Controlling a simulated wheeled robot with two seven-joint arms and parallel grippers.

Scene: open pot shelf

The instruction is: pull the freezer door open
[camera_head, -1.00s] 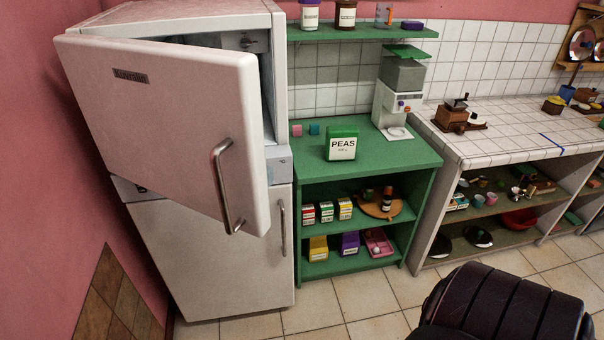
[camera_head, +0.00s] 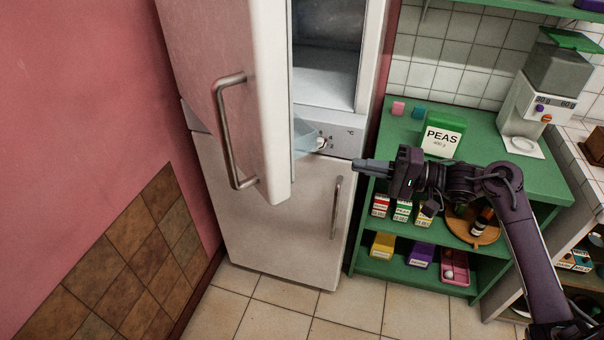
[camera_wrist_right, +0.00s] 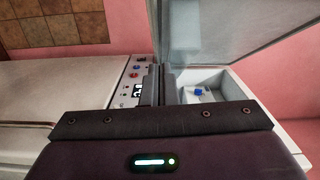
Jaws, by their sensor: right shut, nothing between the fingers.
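The freezer door (camera_head: 220,75) is the upper door of the white fridge. It stands swung out wide to the left, with its metal handle (camera_head: 230,130) on its outer face. The freezer compartment (camera_head: 325,75) shows open and looks empty in the head view. My right gripper (camera_head: 358,164) is shut and empty, pointing left in front of the control panel, apart from the handle. In the right wrist view, the gripper fingers (camera_wrist_right: 160,84) reach toward the panel and the open door's inner side (camera_wrist_right: 230,30). My left gripper is not in view.
The lower fridge door (camera_head: 270,210) is closed, with its own handle (camera_head: 336,205). A green shelf (camera_head: 480,170) with a PEAS box (camera_head: 442,134) and several small boxes stands to the right. The tiled floor (camera_head: 300,322) in front is clear.

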